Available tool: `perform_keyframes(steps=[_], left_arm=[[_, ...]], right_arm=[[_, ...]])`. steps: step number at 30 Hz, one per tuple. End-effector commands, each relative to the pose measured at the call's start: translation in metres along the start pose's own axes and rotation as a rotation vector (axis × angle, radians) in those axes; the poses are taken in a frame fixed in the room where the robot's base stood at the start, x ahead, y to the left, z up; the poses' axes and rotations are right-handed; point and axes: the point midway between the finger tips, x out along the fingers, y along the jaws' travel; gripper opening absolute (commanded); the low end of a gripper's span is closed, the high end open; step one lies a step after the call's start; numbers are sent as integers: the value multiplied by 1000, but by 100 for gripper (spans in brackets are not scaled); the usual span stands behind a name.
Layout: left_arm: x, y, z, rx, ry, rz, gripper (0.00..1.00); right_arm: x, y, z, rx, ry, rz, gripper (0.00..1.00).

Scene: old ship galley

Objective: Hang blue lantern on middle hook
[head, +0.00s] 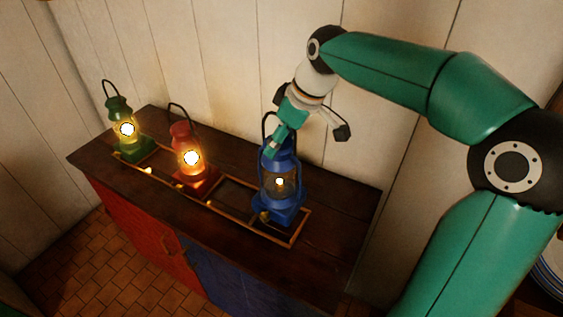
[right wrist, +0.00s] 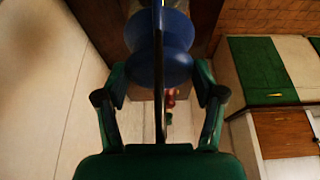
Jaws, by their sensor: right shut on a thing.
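The blue lantern (head: 281,207) is upright and lit at the right end of a wooden rack (head: 298,231); I cannot tell whether its base touches the rack. My right gripper (head: 279,140) comes down from above and is shut on the lantern's wire handle. In the right wrist view, the handle runs between the fingers of the right gripper (right wrist: 160,95), with the lantern's blue top (right wrist: 162,64) beyond them. No hook shows in either view. My left gripper is not in view.
A lit red lantern (head: 188,170) and a lit green lantern (head: 134,149) stand to the left along the rack. The rack lies on a dark wooden cabinet top (head: 345,205). A pale plank wall (head: 215,65) rises behind. Stacked plates (head: 548,275) show at the right edge.

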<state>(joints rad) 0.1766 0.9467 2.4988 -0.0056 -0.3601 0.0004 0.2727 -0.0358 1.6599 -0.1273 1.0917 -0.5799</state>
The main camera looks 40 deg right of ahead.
Motion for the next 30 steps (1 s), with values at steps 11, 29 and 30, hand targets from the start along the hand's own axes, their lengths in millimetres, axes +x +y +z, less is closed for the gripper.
perform_keyframes(steps=[11,29,30], left_arm=[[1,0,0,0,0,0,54],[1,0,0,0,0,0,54],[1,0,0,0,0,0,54]], right_arm=[[27,0,11,2,4,1,0],[58,0,26,2,-7,-4,85],[58,0,26,2,-6,-3,92]])
